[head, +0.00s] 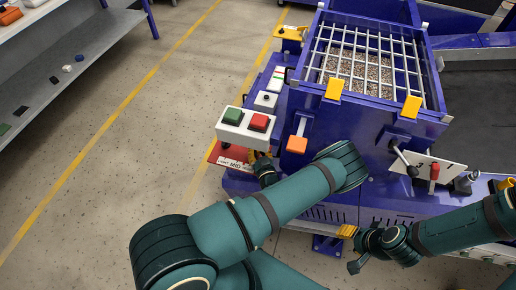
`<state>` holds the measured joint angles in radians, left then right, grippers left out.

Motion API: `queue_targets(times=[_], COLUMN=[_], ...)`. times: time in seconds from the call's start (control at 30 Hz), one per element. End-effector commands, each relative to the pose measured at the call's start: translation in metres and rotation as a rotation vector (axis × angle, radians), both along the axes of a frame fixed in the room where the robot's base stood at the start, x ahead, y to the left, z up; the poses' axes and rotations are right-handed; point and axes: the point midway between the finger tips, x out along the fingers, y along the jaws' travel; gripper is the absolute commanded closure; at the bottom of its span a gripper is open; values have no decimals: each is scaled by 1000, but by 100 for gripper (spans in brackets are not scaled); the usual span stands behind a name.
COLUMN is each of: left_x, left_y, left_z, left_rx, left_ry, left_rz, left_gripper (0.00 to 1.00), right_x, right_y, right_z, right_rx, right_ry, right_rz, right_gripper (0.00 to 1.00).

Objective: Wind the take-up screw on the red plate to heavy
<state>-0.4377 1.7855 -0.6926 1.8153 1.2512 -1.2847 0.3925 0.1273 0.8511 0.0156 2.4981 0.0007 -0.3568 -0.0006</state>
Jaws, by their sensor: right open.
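The red plate (212,154) juts from the left side of the blue machine, below the white button box. A white label reading MID (233,164) shows on it. The take-up screw cannot be made out; my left arm and the box cover that area. My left gripper (263,162) is at the plate's right end, small, dark and partly hidden, so its fingers and any hold cannot be told. My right gripper (355,251) is open and appears empty, in front of the machine's lower front.
The button box (246,124) has a green and a red button. A grated hopper (370,62) with yellow clips tops the machine. A shelf (70,75) stands left; the floor between is clear.

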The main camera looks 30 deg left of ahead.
Motion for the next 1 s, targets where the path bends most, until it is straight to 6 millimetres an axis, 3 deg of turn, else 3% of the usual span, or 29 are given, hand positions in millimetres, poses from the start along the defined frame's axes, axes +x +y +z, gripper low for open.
queue_targets(times=[0.7, 1.0], left_x=[-7, -7], left_y=[11, 12], left_z=[0, 1], left_rx=[2, 3], left_ry=[4, 1], left_rz=[-484, -599], left_gripper=[100, 100], right_x=[-4, -5], right_y=[1, 1], right_z=[21, 25], right_rx=[1, 3], right_ry=[10, 12], right_rz=[3, 2], right_gripper=[53, 53])
